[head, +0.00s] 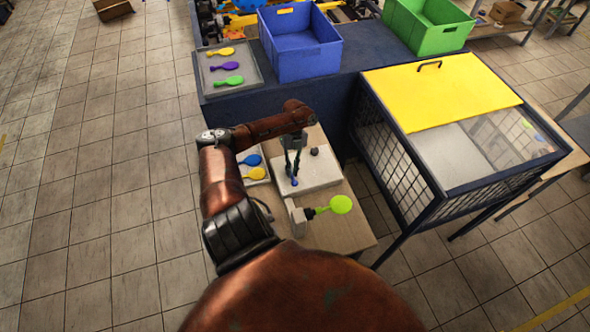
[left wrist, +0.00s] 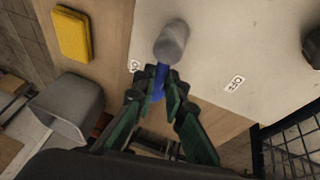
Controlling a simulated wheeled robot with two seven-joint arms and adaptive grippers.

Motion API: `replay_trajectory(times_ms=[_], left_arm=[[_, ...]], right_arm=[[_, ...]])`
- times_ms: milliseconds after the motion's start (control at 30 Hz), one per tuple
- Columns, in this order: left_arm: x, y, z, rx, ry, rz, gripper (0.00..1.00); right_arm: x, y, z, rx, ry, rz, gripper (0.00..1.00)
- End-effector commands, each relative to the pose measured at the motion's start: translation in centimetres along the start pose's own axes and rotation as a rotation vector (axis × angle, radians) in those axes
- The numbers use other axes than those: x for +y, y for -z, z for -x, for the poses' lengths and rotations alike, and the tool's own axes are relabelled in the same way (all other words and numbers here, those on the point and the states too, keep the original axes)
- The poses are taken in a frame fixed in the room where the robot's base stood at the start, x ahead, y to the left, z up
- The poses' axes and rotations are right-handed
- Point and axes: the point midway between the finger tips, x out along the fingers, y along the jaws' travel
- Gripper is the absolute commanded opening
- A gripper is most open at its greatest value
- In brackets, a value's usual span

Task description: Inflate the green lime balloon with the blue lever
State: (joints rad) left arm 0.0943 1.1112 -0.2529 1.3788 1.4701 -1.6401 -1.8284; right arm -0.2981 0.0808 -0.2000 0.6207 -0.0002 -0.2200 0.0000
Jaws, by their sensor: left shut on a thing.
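My left gripper (head: 293,168) is above the white panel behind that block, pointing down. In the left wrist view my left gripper (left wrist: 160,92) is shut on the blue lever (left wrist: 161,74), which joins a grey cylinder (left wrist: 172,42) on the panel. The lever's blue end (head: 294,182) also shows in the head view. The balloon is not visible in the wrist view. My right gripper is out of view.
A dark knob (head: 315,151) stands on the panel. Blue (head: 300,62) and green (head: 424,38) crates stand behind. A yellow-topped mesh cage (head: 437,92) is at the right.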

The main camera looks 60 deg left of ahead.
Motion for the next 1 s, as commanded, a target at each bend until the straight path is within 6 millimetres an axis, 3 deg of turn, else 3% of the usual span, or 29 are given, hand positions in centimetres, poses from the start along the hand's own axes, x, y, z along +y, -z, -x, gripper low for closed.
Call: replay_trajectory(times_ms=[533,567,767,1000], left_arm=[[0.19,-0.19,0.16,-0.009,-0.01,-0.017,0.0],[0.19,-0.19,0.17,-0.009,-0.01,-0.017,0.13],[0.13,-0.11,0.08,-0.008,-0.01,-0.017,0.27],[0.09,-0.06,0.03,-0.006,-0.009,-0.018,0.29]], right_arm=[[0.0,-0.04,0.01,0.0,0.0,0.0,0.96],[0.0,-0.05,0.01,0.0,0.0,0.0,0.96],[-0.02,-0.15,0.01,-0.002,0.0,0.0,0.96],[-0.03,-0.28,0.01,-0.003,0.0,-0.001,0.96]])
